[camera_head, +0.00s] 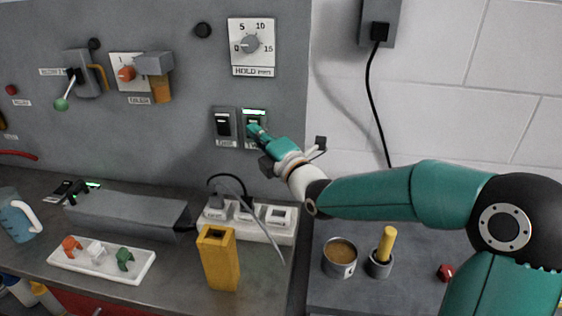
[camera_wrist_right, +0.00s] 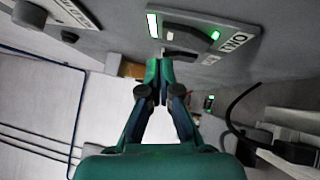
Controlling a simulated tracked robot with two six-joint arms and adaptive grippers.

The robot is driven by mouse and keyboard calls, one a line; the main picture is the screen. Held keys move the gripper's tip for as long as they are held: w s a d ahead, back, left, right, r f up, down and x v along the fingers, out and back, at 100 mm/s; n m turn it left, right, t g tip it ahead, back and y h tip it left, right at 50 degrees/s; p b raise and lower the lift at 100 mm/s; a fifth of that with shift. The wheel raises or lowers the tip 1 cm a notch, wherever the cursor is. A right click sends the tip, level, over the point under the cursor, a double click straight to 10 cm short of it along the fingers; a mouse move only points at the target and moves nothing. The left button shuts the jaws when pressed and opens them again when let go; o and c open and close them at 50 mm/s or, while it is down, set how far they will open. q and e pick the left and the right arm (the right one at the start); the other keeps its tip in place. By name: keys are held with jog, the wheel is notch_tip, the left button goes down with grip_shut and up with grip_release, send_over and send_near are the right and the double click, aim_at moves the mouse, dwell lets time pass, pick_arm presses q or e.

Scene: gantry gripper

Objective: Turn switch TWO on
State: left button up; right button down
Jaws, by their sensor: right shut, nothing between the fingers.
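Switch TWO (camera_head: 262,115) is a dark rocker on a light plate on the grey wall panel, at the right of a similar switch (camera_head: 223,124). A bar at its top glows green. In the right wrist view, switch TWO (camera_wrist_right: 190,32) shows its label "TWO", a small green mark on the rocker and a bright white-green bar. My right gripper (camera_head: 254,132) covers the lower part of switch TWO in the head view. Its fingers (camera_wrist_right: 160,68) are shut and empty, with tips close to the switch plate; I cannot tell whether they touch. My left gripper is not in view.
A HOLD dial (camera_head: 250,45) sits above the switches. Below stand a socket strip (camera_head: 248,228) with cables, a yellow box (camera_head: 217,258) and a white tray (camera_head: 100,262) with small coloured parts. A tin (camera_head: 340,258) and a cup with a yellow handle (camera_head: 381,262) stand at right.

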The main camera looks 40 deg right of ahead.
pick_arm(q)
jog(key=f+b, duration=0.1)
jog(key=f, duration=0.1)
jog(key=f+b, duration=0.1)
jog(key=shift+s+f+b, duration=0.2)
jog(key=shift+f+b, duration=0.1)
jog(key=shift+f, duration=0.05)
pick_arm(e)
jog(key=s, duration=1.1)
jog(key=shift+a, duration=0.45)
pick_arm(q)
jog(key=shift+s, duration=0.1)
